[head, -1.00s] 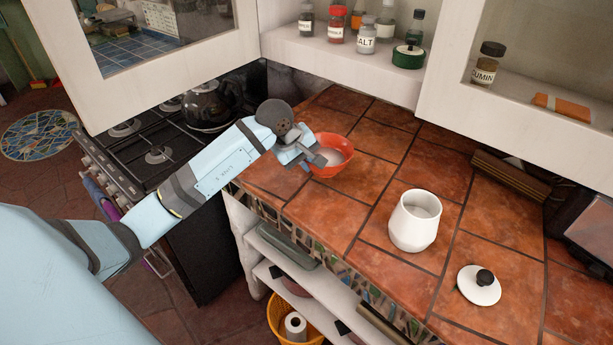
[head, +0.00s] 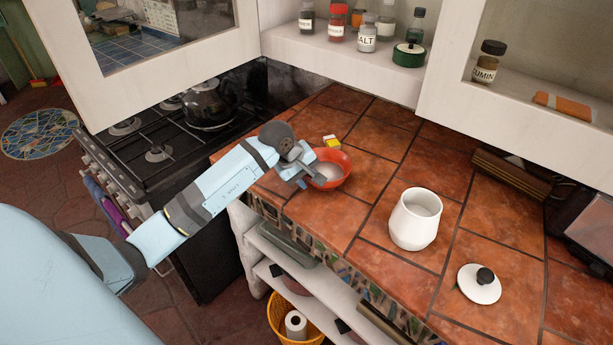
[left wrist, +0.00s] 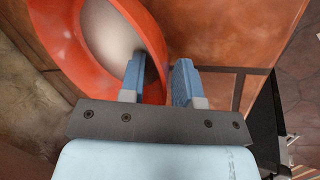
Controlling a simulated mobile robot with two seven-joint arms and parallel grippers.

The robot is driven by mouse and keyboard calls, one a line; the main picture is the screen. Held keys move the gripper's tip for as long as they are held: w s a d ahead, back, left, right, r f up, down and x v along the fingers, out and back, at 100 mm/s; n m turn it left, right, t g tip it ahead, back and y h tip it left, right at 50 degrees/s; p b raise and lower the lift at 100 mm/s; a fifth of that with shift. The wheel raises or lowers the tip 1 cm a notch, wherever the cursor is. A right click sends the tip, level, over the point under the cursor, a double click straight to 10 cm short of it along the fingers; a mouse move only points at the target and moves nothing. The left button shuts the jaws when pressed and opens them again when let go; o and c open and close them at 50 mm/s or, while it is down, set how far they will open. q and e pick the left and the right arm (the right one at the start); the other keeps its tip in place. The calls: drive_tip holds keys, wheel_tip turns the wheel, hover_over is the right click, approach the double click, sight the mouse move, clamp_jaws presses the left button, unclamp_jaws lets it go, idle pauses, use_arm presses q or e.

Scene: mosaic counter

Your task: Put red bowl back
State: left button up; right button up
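The red bowl (head: 345,178), with a pale inside, is at the counter's left part in the head view, near the stove side. My left gripper (head: 307,174) is at its left rim. In the left wrist view the bowl (left wrist: 75,62) fills the upper left. I cannot tell whether the bowl touches the counter. My right gripper is not in view.
A small yellow-and-white item (head: 332,141) lies just behind the bowl. A white jar (head: 414,222) and its lid (head: 479,285) stand to the right. A shelf (head: 345,57) with spice jars overhangs the back. A black stove (head: 155,160) is at the left.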

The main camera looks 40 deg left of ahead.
use_arm(q)
drive_tip(key=shift+r, duration=0.1)
drive_tip(key=shift+r, duration=0.25)
drive_tip(key=v, duration=1.1)
drive_tip(key=shift+s+r, duration=0.2)
drive_tip(key=shift+r, duration=0.05)
drive_tip(key=shift+a, duration=0.15)
drive_tip(key=shift+s, duration=0.1)
